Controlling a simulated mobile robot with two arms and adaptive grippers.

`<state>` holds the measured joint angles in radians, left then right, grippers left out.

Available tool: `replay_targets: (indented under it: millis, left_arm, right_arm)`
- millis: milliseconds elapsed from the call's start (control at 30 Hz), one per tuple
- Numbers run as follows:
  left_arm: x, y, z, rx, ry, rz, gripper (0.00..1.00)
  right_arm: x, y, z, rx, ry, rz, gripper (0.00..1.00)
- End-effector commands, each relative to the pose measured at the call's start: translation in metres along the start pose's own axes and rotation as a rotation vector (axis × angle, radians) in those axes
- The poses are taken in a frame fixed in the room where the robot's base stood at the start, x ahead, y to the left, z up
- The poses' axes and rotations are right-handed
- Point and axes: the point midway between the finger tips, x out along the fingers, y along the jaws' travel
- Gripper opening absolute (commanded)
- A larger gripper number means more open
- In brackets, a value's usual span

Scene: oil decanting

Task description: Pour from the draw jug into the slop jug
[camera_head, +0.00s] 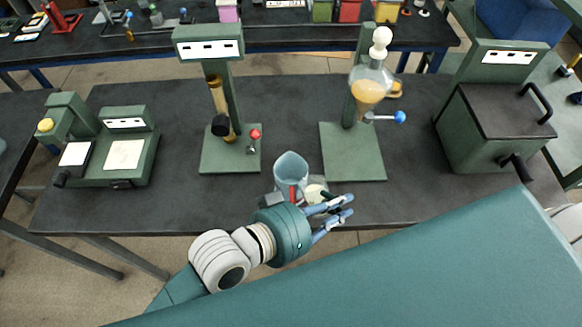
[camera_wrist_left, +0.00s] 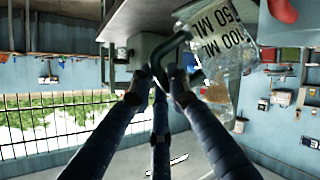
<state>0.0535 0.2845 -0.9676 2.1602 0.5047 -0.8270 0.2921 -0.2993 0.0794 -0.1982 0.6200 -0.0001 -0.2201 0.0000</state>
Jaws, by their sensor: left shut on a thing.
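My left gripper (camera_head: 334,212) is at the front edge of the dark bench, its blue fingers shut on the dark green handle of a clear jug. I take this held jug (camera_head: 315,190) to be the draw jug; it is small and partly hidden in the head view. In the left wrist view the held jug (camera_wrist_left: 214,48) shows slanted 50 ML and 100 ML marks and a brownish patch low on it. A bluish clear jug (camera_head: 291,169) with a red handle, seemingly the slop jug, stands just left of it. I cannot tell whether they touch. My right gripper is out of view.
A green stand with a glass flask of amber liquid (camera_head: 368,92) is behind on the right. A green stand with an amber tube (camera_head: 217,97) is behind on the left. A lidded green box (camera_head: 493,128) is far right, a green instrument (camera_head: 124,157) far left.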

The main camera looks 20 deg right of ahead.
Motion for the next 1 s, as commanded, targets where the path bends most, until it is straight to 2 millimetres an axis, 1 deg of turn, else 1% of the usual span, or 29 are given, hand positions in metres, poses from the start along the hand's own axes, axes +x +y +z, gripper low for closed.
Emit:
replay_targets:
  millis: [33, 167, 267, 667, 1000]
  left_arm:
    - [-0.005, 0.001, -0.014, -0.023, 0.002, 0.012, 0.0]
    - [-0.012, 0.0, -0.032, -0.097, -0.014, 0.042, 0.0]
    - [-0.012, -0.003, -0.034, -0.143, -0.024, 0.06, 0.0]
    - [-0.018, -0.005, -0.048, -0.239, -0.041, 0.101, 0.0]
    - [-0.018, -0.008, -0.049, -0.283, -0.05, 0.12, 0.0]
  right_arm:
    - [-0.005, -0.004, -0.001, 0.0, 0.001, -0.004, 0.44]
    - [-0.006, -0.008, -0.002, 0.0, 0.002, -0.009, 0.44]
    - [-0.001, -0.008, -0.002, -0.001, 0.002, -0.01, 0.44]
    - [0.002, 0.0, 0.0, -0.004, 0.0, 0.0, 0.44]
    - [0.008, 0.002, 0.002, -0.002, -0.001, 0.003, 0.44]
